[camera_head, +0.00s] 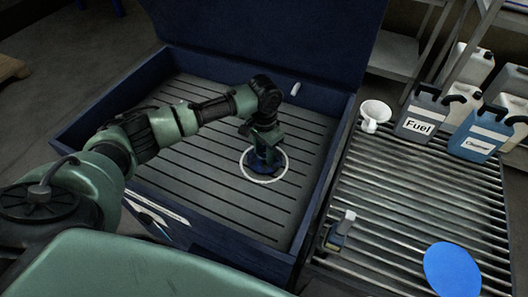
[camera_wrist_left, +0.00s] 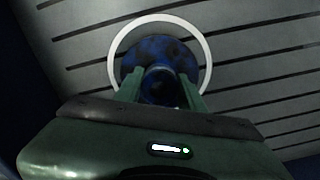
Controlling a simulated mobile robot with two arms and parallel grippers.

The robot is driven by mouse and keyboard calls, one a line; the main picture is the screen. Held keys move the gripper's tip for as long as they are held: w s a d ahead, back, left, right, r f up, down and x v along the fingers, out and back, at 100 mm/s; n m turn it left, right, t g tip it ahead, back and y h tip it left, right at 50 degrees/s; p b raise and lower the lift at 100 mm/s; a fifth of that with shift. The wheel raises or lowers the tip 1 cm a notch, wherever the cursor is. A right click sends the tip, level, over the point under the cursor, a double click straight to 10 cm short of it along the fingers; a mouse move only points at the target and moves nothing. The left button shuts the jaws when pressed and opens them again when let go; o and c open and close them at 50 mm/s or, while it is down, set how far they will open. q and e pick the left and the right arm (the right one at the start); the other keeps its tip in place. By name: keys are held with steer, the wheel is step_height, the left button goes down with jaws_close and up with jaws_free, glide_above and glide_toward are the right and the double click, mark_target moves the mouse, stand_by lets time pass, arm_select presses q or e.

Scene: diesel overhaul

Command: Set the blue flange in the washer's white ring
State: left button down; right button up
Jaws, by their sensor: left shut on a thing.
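The blue flange (camera_head: 259,164) is at the white ring (camera_head: 283,174) on the slatted floor of the washer (camera_head: 215,205). In the left wrist view the flange's round mottled blue disc (camera_wrist_left: 185,58) shows inside the white ring (camera_wrist_left: 207,67), nearer its lower side, with a wider gap above. My left gripper (camera_head: 264,145) is above the ring, with its fingers (camera_wrist_left: 160,95) shut on the flange's raised neck. I cannot tell whether the flange's underside touches the floor. My right gripper is not in view.
The washer's dark blue walls and raised lid (camera_head: 265,40) surround the slatted floor. On the ribbed table (camera_head: 400,190) at right stand a white funnel (camera_head: 375,113), a fuel can (camera_head: 420,115), a cleaner can (camera_head: 480,138), a small grey-and-white item (camera_head: 342,227) and a blue disc (camera_head: 451,270).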

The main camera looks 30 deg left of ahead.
mark_target(264, 151)
arm_select(q)
steer(key=shift+f, duration=0.25)
steer(key=c, duration=0.9)
jaws_free()
steer(key=shift+f, duration=0.1)
steer(key=shift+o, duration=0.2)
step_height(264, 151, up, 12)
steer(key=shift+b, duration=0.45)
